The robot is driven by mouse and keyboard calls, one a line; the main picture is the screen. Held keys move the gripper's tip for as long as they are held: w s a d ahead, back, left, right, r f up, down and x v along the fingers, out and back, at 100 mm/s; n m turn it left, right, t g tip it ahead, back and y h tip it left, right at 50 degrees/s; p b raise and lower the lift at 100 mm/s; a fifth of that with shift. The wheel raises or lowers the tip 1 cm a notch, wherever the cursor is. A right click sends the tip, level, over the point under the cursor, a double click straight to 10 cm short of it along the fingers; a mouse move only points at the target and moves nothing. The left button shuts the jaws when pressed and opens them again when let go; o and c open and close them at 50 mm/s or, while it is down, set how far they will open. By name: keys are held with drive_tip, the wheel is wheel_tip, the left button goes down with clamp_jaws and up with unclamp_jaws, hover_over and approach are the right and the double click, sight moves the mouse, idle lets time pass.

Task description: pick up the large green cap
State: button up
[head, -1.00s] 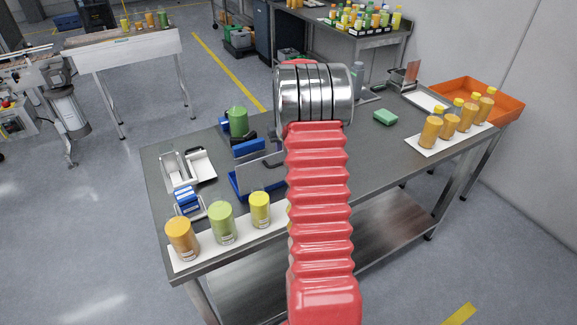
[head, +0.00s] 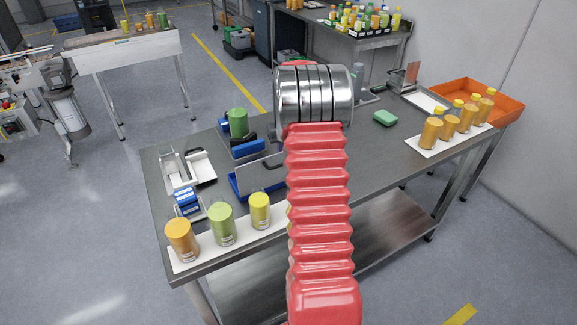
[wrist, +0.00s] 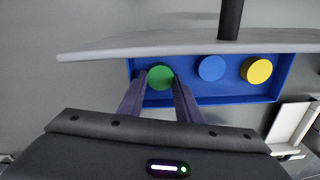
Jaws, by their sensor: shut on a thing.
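The green cap (wrist: 159,78) is a round disc at the left end of a blue tray (wrist: 287,88) in the wrist view. My gripper (wrist: 160,84) has one finger on each side of the cap and is shut on it. The cap still appears within the tray outline; I cannot tell whether it touches the tray floor. A blue cap (wrist: 211,68) and a yellow cap (wrist: 258,70) lie to its right. In the head view the tray (head: 240,187) shows partly, and my arm hides my gripper and the caps.
A grey plate with a dark handle (wrist: 190,42) stands beside the tray. On the table (head: 375,160), orange (head: 182,240), green (head: 221,224) and yellow (head: 260,211) jars stand at the front left. A green block (head: 385,118) lies to the right. An orange bin (head: 505,108) is at far right.

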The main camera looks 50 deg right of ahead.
drive_tip(key=shift+r, duration=0.15)
wheel_tip(320, 180, up, 10)
idle(0.5)
idle(0.4)
